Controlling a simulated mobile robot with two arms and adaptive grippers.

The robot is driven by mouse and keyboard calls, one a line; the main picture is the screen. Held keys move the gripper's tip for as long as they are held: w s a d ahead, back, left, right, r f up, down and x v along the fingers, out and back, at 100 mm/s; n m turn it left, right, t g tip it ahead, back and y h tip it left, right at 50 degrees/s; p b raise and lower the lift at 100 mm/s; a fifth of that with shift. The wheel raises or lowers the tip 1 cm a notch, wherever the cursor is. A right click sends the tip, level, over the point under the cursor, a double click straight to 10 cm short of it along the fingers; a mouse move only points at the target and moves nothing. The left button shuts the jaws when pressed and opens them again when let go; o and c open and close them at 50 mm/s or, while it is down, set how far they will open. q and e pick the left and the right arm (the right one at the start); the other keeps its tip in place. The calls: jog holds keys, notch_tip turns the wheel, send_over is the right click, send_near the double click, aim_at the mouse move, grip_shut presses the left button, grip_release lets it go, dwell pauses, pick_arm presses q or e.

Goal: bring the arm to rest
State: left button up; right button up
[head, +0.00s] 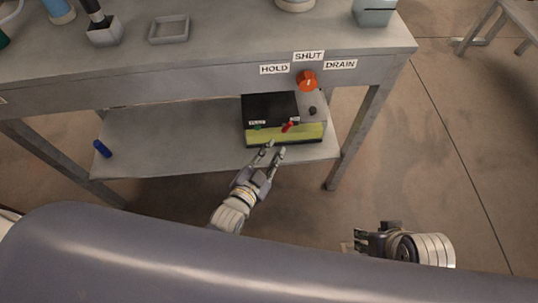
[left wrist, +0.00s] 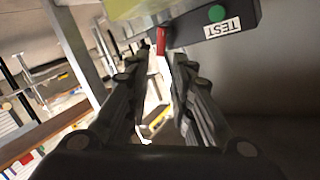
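My left gripper (head: 273,148) is in front of the lower shelf, just short of a black and yellow-green box (head: 270,107). Its two fingers are apart with nothing held between them; they also show spread in the left wrist view (left wrist: 155,68). A red lever (head: 287,127) sticks out of the box's front, beyond the fingertips. In the left wrist view the red lever (left wrist: 161,41) appears past the gap between the fingers. My right gripper (head: 362,241) is low at the right, over the floor, seen from above; its finger opening is unclear.
The bench (head: 230,62) carries an orange knob (head: 307,80) among HOLD, SHUT and DRAIN labels. A green button (left wrist: 216,13) sits by a TEST label. A blue cylinder (head: 102,148) lies on the lower shelf (head: 180,130).

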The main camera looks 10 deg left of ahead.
pick_arm(q)
jog(key=shift+s+a+r, duration=0.1)
jog(key=shift+s+a, duration=0.1)
jog(key=shift+s, duration=0.45)
